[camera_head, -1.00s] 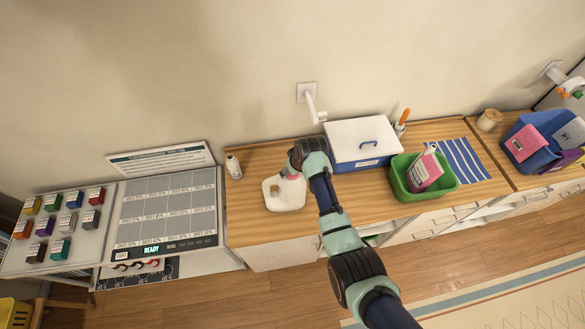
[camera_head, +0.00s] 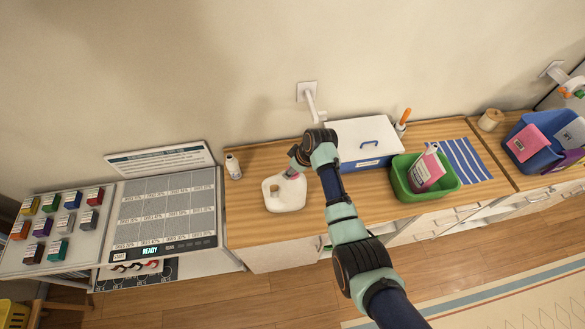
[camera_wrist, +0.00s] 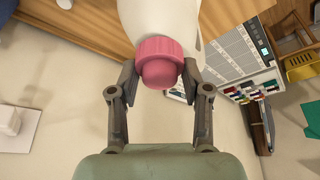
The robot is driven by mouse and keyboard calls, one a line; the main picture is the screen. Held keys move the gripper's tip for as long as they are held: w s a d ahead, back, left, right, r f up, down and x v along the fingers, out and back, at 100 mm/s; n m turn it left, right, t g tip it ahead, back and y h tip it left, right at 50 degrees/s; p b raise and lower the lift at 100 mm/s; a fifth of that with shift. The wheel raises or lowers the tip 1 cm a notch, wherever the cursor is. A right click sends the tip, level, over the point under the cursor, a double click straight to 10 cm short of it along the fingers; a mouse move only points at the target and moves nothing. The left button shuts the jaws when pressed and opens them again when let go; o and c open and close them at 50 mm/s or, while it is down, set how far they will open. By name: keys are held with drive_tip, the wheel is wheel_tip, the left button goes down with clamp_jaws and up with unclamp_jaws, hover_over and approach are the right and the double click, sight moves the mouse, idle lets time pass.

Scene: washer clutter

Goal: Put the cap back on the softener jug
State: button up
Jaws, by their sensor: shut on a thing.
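The white softener jug (camera_head: 287,202) is on the wooden counter, with counter wood showing through its handle opening. My gripper (camera_wrist: 159,72) is shut on the pink cap (camera_wrist: 158,50), with one finger on each side. The cap has a ribbed ring and a smooth rounded top facing my wrist. In the wrist view, the white jug (camera_wrist: 189,12) is directly behind the cap. The cap is at the jug's mouth, but its far side is hidden, so I cannot tell how it is seated. In the head view, my wrist partly covers this end of the jug.
A white and blue box (camera_head: 362,163) is close on the right, then a green bin (camera_head: 421,198) holding a pink carton (camera_head: 427,170). A wall tap (camera_head: 311,103) is behind. The counter in front of the jug is clear.

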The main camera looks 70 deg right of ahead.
drive_tip(key=shift+m+p, duration=0.55)
drive_tip(key=shift+m, duration=0.05)
drive_tip(key=m+g+h, duration=0.1)
drive_tip(key=m+h, duration=0.1)
drive_tip(key=m, duration=0.2)
drive_tip(key=shift+m, duration=0.3)
drive_tip(key=o, duration=1.2)
drive_tip(key=shift+o, duration=0.2)
drive_tip(key=o, duration=0.4)
drive_tip(key=shift+r, duration=0.1)
